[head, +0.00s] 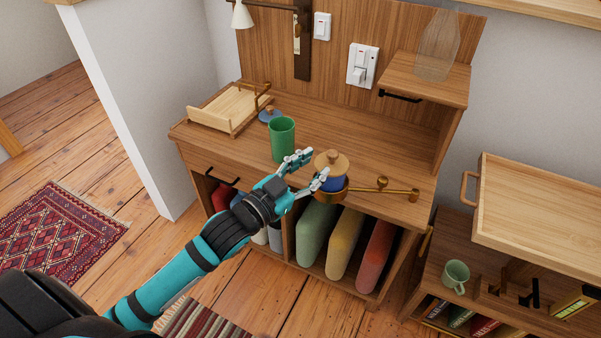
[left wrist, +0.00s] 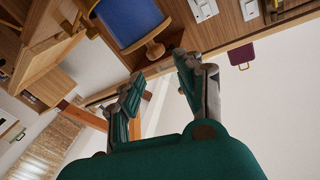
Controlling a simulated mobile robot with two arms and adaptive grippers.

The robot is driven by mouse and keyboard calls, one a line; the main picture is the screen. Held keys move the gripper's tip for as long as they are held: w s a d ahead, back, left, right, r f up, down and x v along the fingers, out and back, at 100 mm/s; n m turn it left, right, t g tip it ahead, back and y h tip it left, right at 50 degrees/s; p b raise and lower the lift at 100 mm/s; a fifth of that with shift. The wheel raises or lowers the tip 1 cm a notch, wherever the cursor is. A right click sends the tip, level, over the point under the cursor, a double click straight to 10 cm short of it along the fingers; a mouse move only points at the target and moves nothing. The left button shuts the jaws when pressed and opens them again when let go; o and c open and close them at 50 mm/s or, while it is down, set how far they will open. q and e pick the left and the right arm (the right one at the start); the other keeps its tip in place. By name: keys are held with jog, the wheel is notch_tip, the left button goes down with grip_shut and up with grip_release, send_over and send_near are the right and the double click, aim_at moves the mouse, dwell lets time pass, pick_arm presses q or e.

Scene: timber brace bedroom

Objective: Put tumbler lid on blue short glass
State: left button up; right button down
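The blue short glass (head: 333,183) stands on the desk, its lower part hidden behind a brass pan or scoop. A round wooden lid with a knob (head: 331,161) rests on top of the glass and looks level. In the left wrist view, the blue glass (left wrist: 130,18) and the wooden lid (left wrist: 146,40) show above the fingers. My left gripper (head: 312,166) is open and empty, just left of the lid. Its spread fingers show in the left wrist view (left wrist: 158,82), with nothing between them. My right gripper is not in view.
A green tumbler (head: 282,140) stands left of my left gripper. Behind it lies a blue disc with a wooden knob (head: 269,116), near a wooden tray (head: 225,112). The brass pan's handle (head: 385,190) points right. A shelf (head: 425,80) holds a glass vase (head: 438,45). The desk's back middle is clear.

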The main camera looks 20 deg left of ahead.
pick_arm(q)
jog(key=s+a+f+n+g+y, duration=0.2)
jog(key=s+f+g, duration=0.1)
jog(key=f, duration=0.7)
jog(key=s+a+f+n+g+y, duration=0.1)
jog(key=s+f+g+y, duration=0.25)
jog(key=f, duration=0.55)
jog(key=s+d+f+n+g, duration=0.1)
jog(key=s+f+g, duration=0.7)
jog(key=s+f, duration=0.9)
jog(key=shift+s+d+f+n, duration=0.35)
jog(key=shift+d+f+n, duration=0.05)
jog(key=shift+d, duration=0.2)
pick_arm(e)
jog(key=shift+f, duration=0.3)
